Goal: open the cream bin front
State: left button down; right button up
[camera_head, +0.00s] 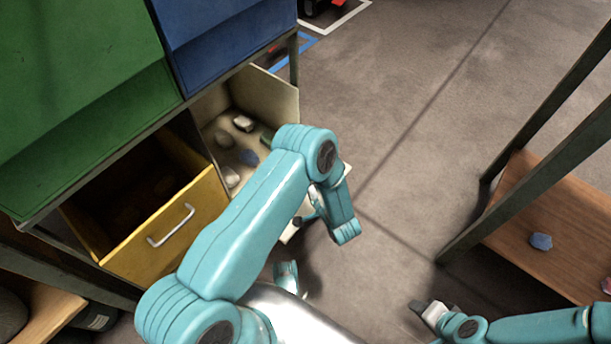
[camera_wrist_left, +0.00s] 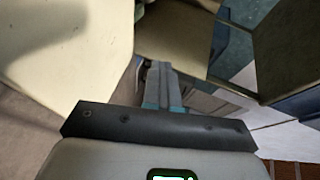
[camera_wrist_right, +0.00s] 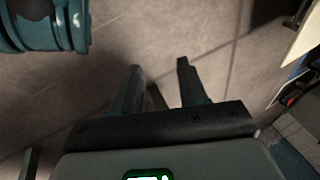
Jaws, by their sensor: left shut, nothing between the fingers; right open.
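The cream bin (camera_head: 272,97) stands out from the rack under the blue bin in the head view. Its inside shows, with several stones in it. My right gripper (camera_wrist_right: 158,66) is open and empty over bare floor, low at the right in the head view (camera_head: 433,306).
A yellow bin (camera_head: 160,255) with a pale handle (camera_head: 171,226) stands open left of the cream bin. Green (camera_head: 75,80) and blue (camera_head: 225,35) bins sit above. A wooden shelf (camera_head: 565,262) with a bluish stone (camera_head: 541,241) is at right. Floor between is clear.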

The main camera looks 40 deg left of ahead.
pick_arm(q)
jog(key=c, duration=1.5)
grip_release()
jog(key=shift+o, duration=0.2)
jog(key=p+v, duration=0.5)
jog(key=v, duration=1.1)
jog(key=shift+d, duration=0.15)
pick_arm(e)
jog(key=s+r+g, duration=0.1)
jog(key=s+r, duration=0.3)
jog(key=r, duration=0.1)
jog(key=shift+a+r, duration=0.15)
jog(key=shift+a, duration=0.25)
